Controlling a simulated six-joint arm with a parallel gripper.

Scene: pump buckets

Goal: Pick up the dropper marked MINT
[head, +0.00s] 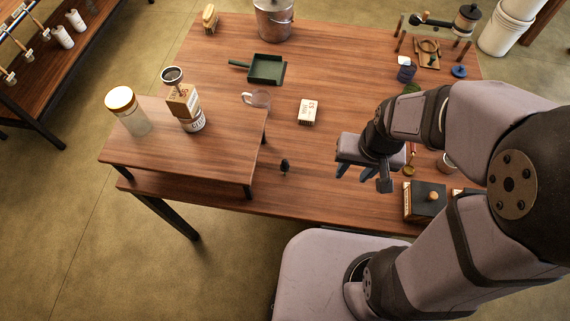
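No MINT marking is legible in the head view, and I cannot make out for certain which thing is the dropper. A small dark upright object (285,165) stands on the table near its front edge, right of the raised shelf; it is too small to identify. My gripper (352,179) hangs over the front right part of the table, to the right of that object. Small things right of the gripper are partly hidden by my arm.
A dark box (424,202) sits front right.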

